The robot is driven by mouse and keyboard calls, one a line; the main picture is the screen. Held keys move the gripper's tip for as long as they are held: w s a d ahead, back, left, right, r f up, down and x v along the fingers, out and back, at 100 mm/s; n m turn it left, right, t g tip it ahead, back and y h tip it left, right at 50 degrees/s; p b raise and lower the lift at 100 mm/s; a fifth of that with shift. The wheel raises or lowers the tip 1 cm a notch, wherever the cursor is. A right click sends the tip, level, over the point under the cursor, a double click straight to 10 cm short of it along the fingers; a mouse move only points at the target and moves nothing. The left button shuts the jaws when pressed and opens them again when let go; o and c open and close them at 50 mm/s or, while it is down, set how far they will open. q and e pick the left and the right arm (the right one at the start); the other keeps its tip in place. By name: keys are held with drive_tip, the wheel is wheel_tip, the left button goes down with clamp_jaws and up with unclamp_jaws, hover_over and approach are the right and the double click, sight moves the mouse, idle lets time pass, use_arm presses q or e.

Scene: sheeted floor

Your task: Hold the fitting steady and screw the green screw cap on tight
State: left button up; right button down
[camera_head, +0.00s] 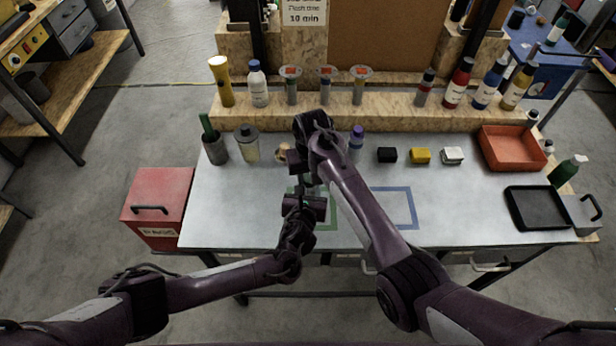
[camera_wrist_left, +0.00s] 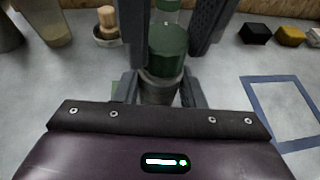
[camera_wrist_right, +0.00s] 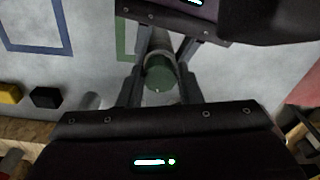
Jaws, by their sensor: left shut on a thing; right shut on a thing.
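The green screw cap (camera_wrist_left: 167,52) sits on the upper end of the grey fitting (camera_wrist_left: 158,89) in the left wrist view. My left gripper (camera_wrist_left: 160,92) is shut on the fitting below the cap. My right gripper (camera_wrist_right: 158,82) is shut around the green cap, which also shows in the right wrist view (camera_wrist_right: 159,74) with the fitting beyond it. In the head view my right gripper (camera_head: 304,176) is just above my left gripper (camera_head: 304,203), and they mostly hide the cap and fitting. Whether the cap is fully tight cannot be seen.
A green taped outline (camera_head: 326,226) lies under the grippers and a blue one (camera_head: 411,207) to the right. Black, yellow and white blocks (camera_head: 420,156), a red tray (camera_head: 512,148) and a black tray (camera_head: 537,208) stand right. Bottles line the wooden shelf (camera_head: 310,116) behind.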

use_arm(q)
drive_tip(key=shift+f, duration=0.2)
use_arm(e)
drive_tip(key=m, duration=0.3)
drive_tip(key=a+m, duration=0.1)
drive_tip(key=m, duration=0.1)
drive_tip(key=shift+s+f, duration=0.25)
drive_tip(key=shift+f, duration=0.05)
drive_tip(key=c, duration=1.3)
unclamp_jaws()
use_arm(q)
drive_tip(key=shift+s+a, duration=0.1)
drive_tip(key=shift+s, duration=0.05)
use_arm(e)
drive_tip(key=o, duration=0.3)
drive_tip(key=shift+s, duration=0.15)
drive_tip(key=shift+o, duration=0.2)
drive_tip(key=shift+r, duration=0.1)
use_arm(q)
drive_tip(key=shift+a+f, duration=0.1)
use_arm(e)
drive_tip(key=shift+t, duration=0.3)
drive_tip(key=r, duration=0.3)
drive_tip(key=d+r, duration=0.1)
drive_tip(key=r, duration=0.4)
drive_tip(key=shift+w+d+r, duration=0.2)
drive_tip(key=shift+d+r, duration=0.15)
drive_tip(key=shift+c, duration=0.3)
